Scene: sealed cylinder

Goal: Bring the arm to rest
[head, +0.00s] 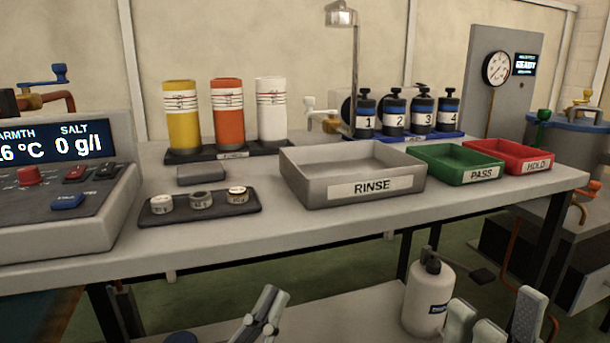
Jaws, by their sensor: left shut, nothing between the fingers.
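My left gripper (265,315) is low in the head view, in front of the bench and below its top. Its fingers are together with nothing between them. My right gripper (493,312) is at the bottom right, beside a white bottle with a black cap (428,295). Its fingers stand apart, and I see nothing held between them. The lower parts of both grippers are cut off by the picture's bottom edge. Neither gripper visibly touches the bench.
The bench top (330,222) carries a grey RINSE tray (300,182), a green PASS tray (450,171), a red HOLD tray (500,161), a dark tray with three small round pieces (150,220), coloured cylinders (228,120) and a control panel (75,215).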

